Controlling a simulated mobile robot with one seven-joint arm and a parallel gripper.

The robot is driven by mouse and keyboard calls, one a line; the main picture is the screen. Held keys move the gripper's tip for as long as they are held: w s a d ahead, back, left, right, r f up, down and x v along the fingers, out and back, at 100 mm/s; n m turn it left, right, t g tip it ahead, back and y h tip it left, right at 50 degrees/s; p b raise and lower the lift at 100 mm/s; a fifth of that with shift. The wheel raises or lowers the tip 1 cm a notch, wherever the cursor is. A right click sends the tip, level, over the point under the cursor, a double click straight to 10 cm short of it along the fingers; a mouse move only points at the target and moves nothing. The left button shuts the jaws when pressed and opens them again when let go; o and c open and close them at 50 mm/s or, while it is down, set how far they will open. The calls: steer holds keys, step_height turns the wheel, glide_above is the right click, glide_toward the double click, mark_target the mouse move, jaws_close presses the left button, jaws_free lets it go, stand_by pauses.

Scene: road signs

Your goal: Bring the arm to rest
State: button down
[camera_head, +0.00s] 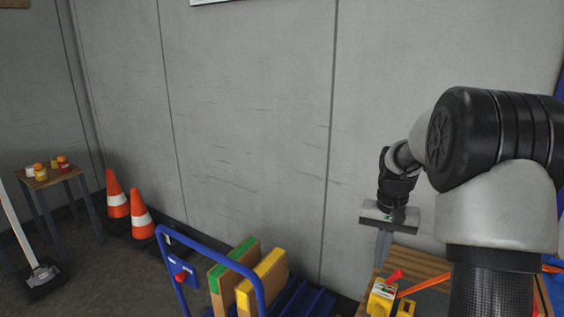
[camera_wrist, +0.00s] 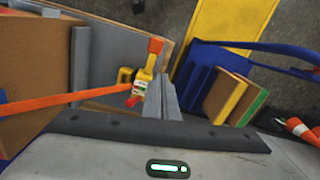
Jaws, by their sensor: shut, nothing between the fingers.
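My gripper (camera_head: 383,248) hangs from my arm at the right of the head view, pointing down in front of the grey wall. Its grey fingers are together and empty. They also show in the wrist view (camera_wrist: 161,98), next to a yellow device (camera_wrist: 145,80) with a red part. In the head view the same yellow device (camera_head: 381,297) sits low at the right, below the fingers. I cannot tell the exact gap between the fingers and the things below.
A blue cart (camera_head: 262,296) carries two boards (camera_head: 262,278) left of my gripper. Orange cones (camera_head: 117,196) and a small table (camera_head: 55,178) with little jars stand farther left. A wooden surface (camera_head: 430,262) with an orange strap (camera_head: 425,285) lies below my arm.

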steer(key=s+a+r+n+t, duration=0.1)
steer(key=s+a+r+t, duration=0.1)
steer(key=s+a+r, duration=0.45)
steer(key=s+a+r+n+t, duration=0.2)
steer(key=s+a+r, duration=0.15)
steer(key=s, duration=0.55)
steer(key=s+a+r+n+t, duration=0.2)
steer(key=s+a+r, duration=0.15)
steer(key=s, duration=0.55)
step_height(320, 180, up, 19)
steer(key=p, duration=1.8)
steer(key=shift+d, duration=0.1)
